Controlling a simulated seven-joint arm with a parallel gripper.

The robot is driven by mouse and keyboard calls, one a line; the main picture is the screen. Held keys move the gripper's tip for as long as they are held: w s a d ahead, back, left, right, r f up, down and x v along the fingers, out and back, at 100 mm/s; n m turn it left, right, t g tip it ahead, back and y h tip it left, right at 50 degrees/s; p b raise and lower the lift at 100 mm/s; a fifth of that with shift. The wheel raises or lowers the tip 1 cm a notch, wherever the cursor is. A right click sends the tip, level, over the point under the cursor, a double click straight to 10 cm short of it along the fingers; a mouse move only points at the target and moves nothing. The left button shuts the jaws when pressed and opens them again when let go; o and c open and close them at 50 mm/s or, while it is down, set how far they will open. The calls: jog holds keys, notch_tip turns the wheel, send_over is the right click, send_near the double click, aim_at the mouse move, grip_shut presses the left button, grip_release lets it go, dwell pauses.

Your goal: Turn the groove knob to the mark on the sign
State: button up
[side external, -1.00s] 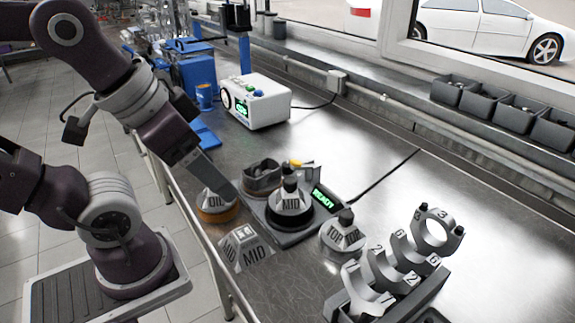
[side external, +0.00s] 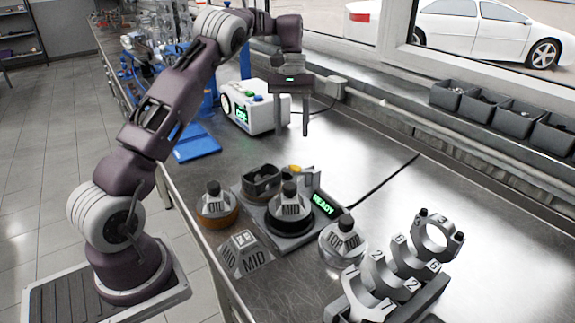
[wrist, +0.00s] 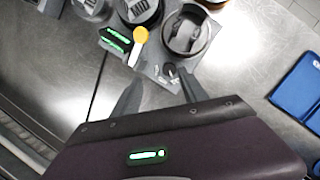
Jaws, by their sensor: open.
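A small black knob (wrist: 170,70), which looks like the groove knob, sits on the grey fixture plate (wrist: 152,72) in the wrist view. Small marks beside it are too small to read. I cannot make it out in the side view. My gripper (side external: 292,134) is open and empty, pointing down above the bench behind the fixture. In the wrist view the fingertips (wrist: 158,97) are short of the knob, which appears ahead of the gap between them. The tent sign (side external: 256,259) reads MID and stands at the front left of the bench.
On the fixture are a MID-labelled piece (side external: 290,208), a dark cup-like part (side external: 262,184) and a green READY display (side external: 323,204). OIL (side external: 214,202) and TOP (side external: 343,240) pieces flank it. A numbered bearing-cap rack (side external: 395,275) is front right.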

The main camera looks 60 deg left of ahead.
send_near(287, 169)
jog(key=f, duration=0.2)
jog(key=shift+g, duration=0.5)
jog(key=x, duration=0.7)
jog(key=shift+w+d, duration=0.15)
jog(key=shift+d, duration=0.15)
jog(key=shift+r, duration=0.1)
grip_shut()
